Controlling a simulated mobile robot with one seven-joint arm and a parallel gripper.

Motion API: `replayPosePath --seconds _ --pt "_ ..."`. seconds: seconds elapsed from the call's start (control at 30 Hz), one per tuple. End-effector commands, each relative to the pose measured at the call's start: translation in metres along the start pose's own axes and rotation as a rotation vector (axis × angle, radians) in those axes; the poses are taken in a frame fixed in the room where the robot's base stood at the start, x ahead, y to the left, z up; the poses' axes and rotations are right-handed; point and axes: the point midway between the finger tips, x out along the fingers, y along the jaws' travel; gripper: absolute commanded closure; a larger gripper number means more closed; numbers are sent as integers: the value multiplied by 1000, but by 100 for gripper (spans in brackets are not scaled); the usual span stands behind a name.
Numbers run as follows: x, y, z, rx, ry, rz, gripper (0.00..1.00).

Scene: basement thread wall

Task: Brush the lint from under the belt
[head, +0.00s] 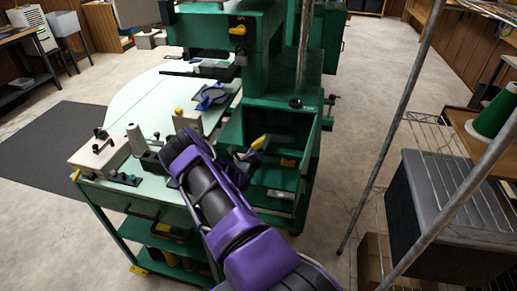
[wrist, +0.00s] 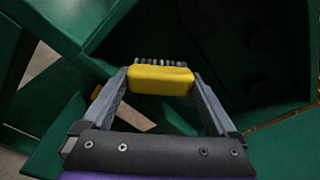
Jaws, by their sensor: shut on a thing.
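My gripper (head: 246,156) is shut on a yellow brush (head: 260,142) in front of the open lower housing (head: 318,138) of the green machine. In the wrist view my gripper (wrist: 160,84) grips the yellow block of the brush (wrist: 160,80) between its two grey fingers. A row of dark bristles points away from me, towards the dark opening. The housing (wrist: 62,22) surrounds this opening with green walls. Faint rounded shapes show in its shadow. I cannot make out the belt or the lint in either view.
A pale worktop (head: 145,100) with several small tools and a blue item (head: 211,96) lies left of the housing. A wire shelf rack with a dark bin (head: 450,205) and a green thread cone (head: 497,112) stands right. Floor is clear between the machine and rack.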

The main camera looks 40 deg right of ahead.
Motion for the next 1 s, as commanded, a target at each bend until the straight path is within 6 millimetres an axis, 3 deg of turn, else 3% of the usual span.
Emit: replayPosePath --seconds 1.0 --pt "10 0 2 1 -1 -1 51"
